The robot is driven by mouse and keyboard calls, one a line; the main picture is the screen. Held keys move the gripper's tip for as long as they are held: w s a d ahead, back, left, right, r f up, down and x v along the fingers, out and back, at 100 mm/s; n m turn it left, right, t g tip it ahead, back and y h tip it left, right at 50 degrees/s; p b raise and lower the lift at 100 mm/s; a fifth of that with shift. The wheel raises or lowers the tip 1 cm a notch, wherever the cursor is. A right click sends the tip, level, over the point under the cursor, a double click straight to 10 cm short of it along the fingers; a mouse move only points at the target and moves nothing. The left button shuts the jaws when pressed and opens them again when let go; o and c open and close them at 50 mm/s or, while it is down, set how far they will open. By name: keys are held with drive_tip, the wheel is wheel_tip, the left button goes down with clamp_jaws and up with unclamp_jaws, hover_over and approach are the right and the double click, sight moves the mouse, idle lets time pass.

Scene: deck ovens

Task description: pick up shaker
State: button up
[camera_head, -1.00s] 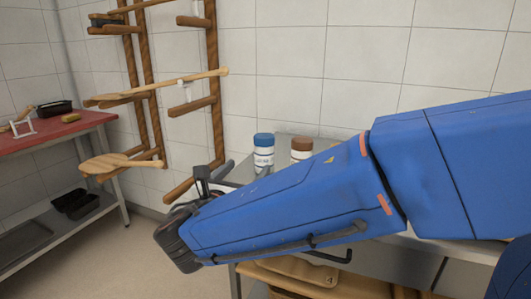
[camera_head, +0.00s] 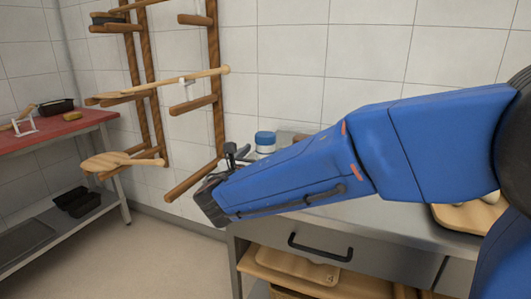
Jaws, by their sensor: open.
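A white shaker with a blue lid (camera_head: 265,141) stands on the grey worktop near the tiled wall. Its lower part is hidden behind my blue arm. A second shaker shows only its brown lid (camera_head: 300,138) just to its right, above the arm's edge. My arm reaches across the worktop from the right. The dark parts of my gripper (camera_head: 236,154) show at the arm's left end, left of the blue-lidded shaker. The fingertips are mostly hidden, and I see nothing held.
A drawer with a black handle (camera_head: 318,248) is under the worktop, with wooden boards (camera_head: 290,266) below. A wooden wall rack (camera_head: 214,100) holds peels at the left. A red-topped table (camera_head: 60,132) stands far left. The floor between is clear.

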drive_tip(key=x, duration=0.4)
drive_tip(key=shift+w+f, duration=0.1)
drive_tip(key=shift+w, duration=0.15)
drive_tip(key=shift+c, duration=0.7)
drive_tip(key=c, duration=1.2)
